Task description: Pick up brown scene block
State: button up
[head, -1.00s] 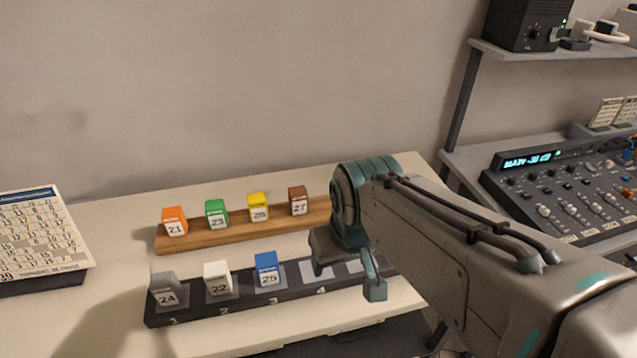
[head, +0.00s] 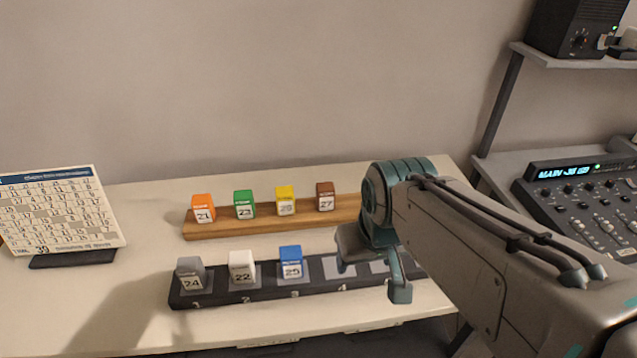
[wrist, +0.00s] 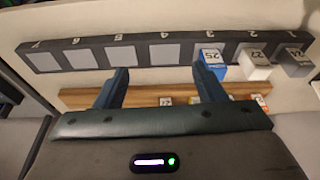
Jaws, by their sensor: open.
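The brown block (head: 325,196), numbered 27, stands at the right end of the row on the wooden ledge (head: 260,226). The yellow 26 (head: 285,200), green 23 (head: 244,204) and orange 21 (head: 203,208) blocks stand to its left. My gripper (head: 372,278) is open and empty, in front of and right of the brown block, over the dark numbered strip. In the wrist view my gripper (wrist: 162,80) has its fingers apart; the ledge (wrist: 82,98) lies low behind them, its blocks mostly hidden by my wrist.
The dark strip (head: 235,296) in front holds grey 24 (head: 190,274), white 22 (head: 242,267) and blue 25 (head: 290,263) blocks; its other pads (wrist: 165,54) look empty. A calendar (head: 60,212) stands left. A mixer (head: 590,208) sits right, below a shelf.

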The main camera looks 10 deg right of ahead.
jog(key=w+r+n+g, duration=0.1)
jog(key=w+r+n, duration=0.25)
jog(key=w, duration=0.45)
jog(key=n+g, duration=0.2)
jog(key=n, duration=1.2)
send_over(326, 186)
notch_tip(326, 186, down, 5)
notch_tip(326, 186, down, 8)
jog(key=shift+s+d+r, duration=0.1)
jog(key=shift+d, duration=0.05)
jog(key=shift+a+f+p, duration=0.2)
jog(key=shift+f+p, duration=0.4)
jog(key=shift+f, duration=2.1)
jog(key=c, duration=1.1)
